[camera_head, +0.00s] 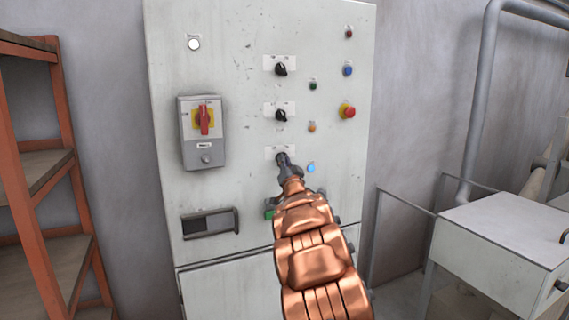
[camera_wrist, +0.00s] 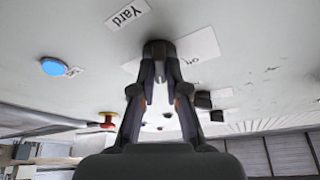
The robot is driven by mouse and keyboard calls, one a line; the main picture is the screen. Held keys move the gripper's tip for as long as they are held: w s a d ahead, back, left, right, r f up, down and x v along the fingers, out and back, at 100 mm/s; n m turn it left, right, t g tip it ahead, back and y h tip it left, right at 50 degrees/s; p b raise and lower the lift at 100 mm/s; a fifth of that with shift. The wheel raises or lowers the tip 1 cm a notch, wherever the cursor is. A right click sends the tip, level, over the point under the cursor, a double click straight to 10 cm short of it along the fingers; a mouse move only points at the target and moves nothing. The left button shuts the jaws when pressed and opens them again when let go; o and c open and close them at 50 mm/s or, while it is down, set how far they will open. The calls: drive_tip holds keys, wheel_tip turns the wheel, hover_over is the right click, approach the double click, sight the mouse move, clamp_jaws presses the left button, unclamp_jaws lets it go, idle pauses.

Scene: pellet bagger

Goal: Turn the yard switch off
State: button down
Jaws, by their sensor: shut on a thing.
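The yard switch (camera_wrist: 157,48) is a dark round knob on the pale cabinet face, beside a white label reading "Yard" (camera_wrist: 128,15). My gripper (camera_wrist: 158,72) has both fingertips closed on the knob, one on each side. In the head view, my gripper (camera_head: 285,162) meets the panel at the lowest of three knob positions and mostly hides the knob there. A white plate (camera_wrist: 198,47) with partly readable lettering, perhaps "off", lies beside the knob. Which way the knob points cannot be told.
Two black knobs (camera_head: 281,69) (camera_head: 281,115) sit above on the cabinet (camera_head: 230,75). Close by are a lit blue button (camera_head: 311,168), an orange lamp (camera_head: 311,127) and a red emergency button (camera_head: 347,111). A red-handled isolator (camera_head: 204,119) is at left. An orange shelf (camera_head: 70,150) stands far left.

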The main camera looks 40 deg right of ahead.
drive_tip(key=n+t+y+b, duration=0.1)
drive_tip(key=n+y, duration=0.1)
drive_tip(key=n, duration=0.3)
drive_tip(key=n+t+y+b, duration=0.1)
drive_tip(key=n+y, duration=0.2)
drive_tip(key=n, duration=0.3)
drive_tip(key=n+t+y+b, duration=0.1)
drive_tip(key=n+y, duration=0.2)
drive_tip(key=n, duration=0.3)
drive_tip(key=shift+s+d, duration=0.1)
drive_tip(key=shift+d, duration=0.1)
drive_tip(key=shift+n+y, duration=0.3)
drive_tip(key=shift+n, duration=0.1)
drive_tip(key=c, duration=1.2)
unclamp_jaws()
